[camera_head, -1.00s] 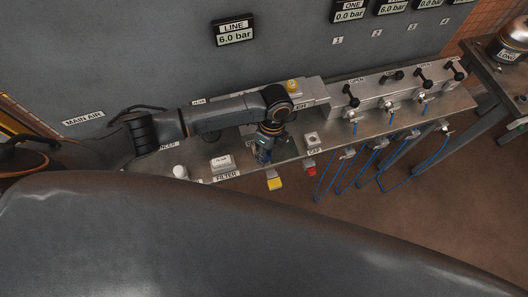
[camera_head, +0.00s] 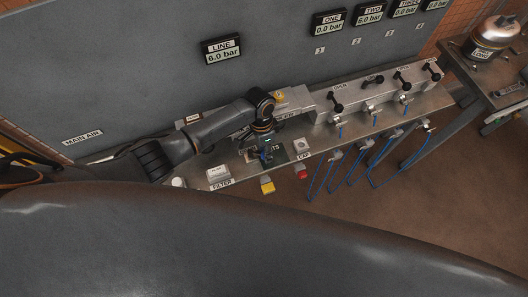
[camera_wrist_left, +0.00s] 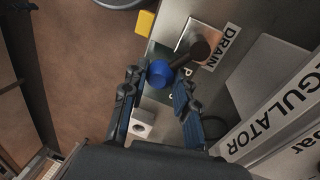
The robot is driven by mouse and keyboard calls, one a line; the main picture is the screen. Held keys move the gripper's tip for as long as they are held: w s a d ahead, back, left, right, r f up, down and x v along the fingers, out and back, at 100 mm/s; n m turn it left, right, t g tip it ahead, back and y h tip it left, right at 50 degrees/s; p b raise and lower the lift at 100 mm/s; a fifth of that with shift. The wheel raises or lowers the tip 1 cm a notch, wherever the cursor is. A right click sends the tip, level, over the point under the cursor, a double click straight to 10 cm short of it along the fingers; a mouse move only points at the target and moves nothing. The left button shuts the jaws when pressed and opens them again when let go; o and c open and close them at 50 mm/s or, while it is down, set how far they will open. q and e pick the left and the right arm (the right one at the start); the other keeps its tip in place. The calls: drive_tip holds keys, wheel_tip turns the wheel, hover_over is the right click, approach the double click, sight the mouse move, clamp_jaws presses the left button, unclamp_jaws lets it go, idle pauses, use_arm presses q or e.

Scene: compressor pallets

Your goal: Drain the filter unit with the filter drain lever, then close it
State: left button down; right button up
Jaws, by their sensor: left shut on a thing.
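The drain lever shows in the left wrist view as a dark arm (camera_wrist_left: 198,49) with a blue end (camera_wrist_left: 160,74), on a square metal plate beside a DRAIN label (camera_wrist_left: 221,47). My left gripper (camera_wrist_left: 160,84) is shut on the blue end, one finger on each side. In the head view my left gripper (camera_head: 264,157) points down at the bench, hiding the lever. A FILTER label (camera_head: 222,185) is on the bench's front edge, below a small pale box (camera_head: 218,174). I cannot tell whether the drain is open. My right gripper is not in view.
A CAP label (camera_head: 304,156) and a red tag (camera_head: 301,172) are right of my gripper; a yellow tag (camera_head: 267,185) is below it. The regulator housing (camera_wrist_left: 285,105) is close beside my fingers. Blue hoses (camera_head: 327,176) hang off the bench. The LINE display (camera_head: 221,50) reads 6.0 bar.

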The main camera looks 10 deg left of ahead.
use_arm(q)
drive_tip(key=n, duration=0.1)
drive_tip(key=w+n, duration=0.1)
drive_tip(key=n, duration=0.1)
drive_tip(key=shift+w+a+t, duration=0.15)
drive_tip(key=shift+w+t, duration=0.05)
drive_tip(key=shift+t, duration=0.1)
drive_tip(key=shift+w+a+n+h, duration=0.15)
drive_tip(key=shift+w+n, duration=0.1)
drive_tip(key=shift+n, duration=0.45)
drive_tip(key=shift+w+a+n+h, duration=0.15)
drive_tip(key=shift+w+n, duration=0.05)
drive_tip(key=shift+n, duration=0.5)
drive_tip(key=c, duration=1)
unclamp_jaws()
drive_tip(key=v, duration=1.2)
drive_tip(key=shift+s, duration=0.1)
